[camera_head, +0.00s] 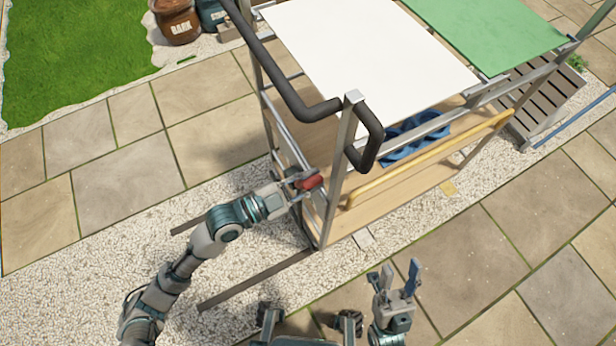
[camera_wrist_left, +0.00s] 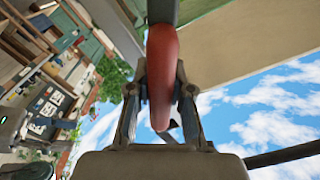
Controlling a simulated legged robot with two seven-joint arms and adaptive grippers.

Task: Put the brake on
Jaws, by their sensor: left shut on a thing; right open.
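A metal-framed cart (camera_head: 340,150) with a white top panel (camera_head: 365,50) stands in the middle of the head view. A red brake handle (camera_head: 311,182) sits on its near left side, low on the frame. My left gripper (camera_head: 304,185) is at this red handle and shut on it. In the left wrist view the red handle (camera_wrist_left: 162,75) lies between the two fingers (camera_wrist_left: 160,105). My right gripper (camera_head: 398,281) is open and empty, to the right of the cart's near leg and apart from the cart.
Black bent push handles (camera_head: 368,145) project from the cart's near end. Blue pots (camera_head: 415,138) stand on its wooden shelf, behind a yellow rail (camera_head: 430,155). Dark bars (camera_head: 255,282) lie low at its near end.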

